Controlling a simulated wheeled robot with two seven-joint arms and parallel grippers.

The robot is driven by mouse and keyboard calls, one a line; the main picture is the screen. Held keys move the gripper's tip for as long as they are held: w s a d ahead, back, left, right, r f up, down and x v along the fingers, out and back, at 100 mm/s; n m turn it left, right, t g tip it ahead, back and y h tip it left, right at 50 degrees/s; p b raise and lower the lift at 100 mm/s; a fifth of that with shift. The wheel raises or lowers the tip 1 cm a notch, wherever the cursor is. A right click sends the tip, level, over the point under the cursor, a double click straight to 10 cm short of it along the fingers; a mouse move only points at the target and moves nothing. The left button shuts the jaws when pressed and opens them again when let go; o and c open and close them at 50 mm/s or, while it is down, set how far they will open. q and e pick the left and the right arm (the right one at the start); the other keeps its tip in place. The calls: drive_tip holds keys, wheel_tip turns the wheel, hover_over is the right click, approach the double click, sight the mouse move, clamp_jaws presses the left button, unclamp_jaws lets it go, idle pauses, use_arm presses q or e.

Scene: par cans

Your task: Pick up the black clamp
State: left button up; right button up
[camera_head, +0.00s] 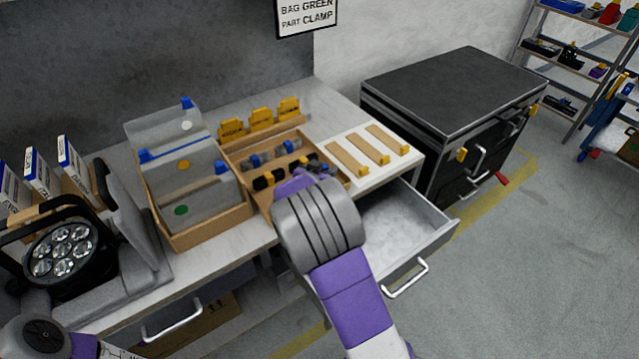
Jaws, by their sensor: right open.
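A wooden tray (232,165) on the table holds several dark and blue clamps in rows. A black clamp (264,181) lies in its front row, at the left. My right gripper (297,180) is over the front of this tray, just right of that clamp. It is open, but its fingertips are small and partly hidden by my own wrist. I cannot tell whether it touches anything. Part of the front row is hidden behind the wrist. Only a piece of my left arm shows at the lower left; its gripper is out of view.
Left of the tray is a wooden box (205,231) with clear bags. A round lamp (70,252) stands at the far left. Wooden strips (365,148) lie on a white board at the right. An open drawer (405,222) juts out below. A dark cabinet (450,85) stands behind.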

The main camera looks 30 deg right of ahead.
drive_tip(key=shift+w+d, duration=0.15)
clamp_jaws()
idle(0.4)
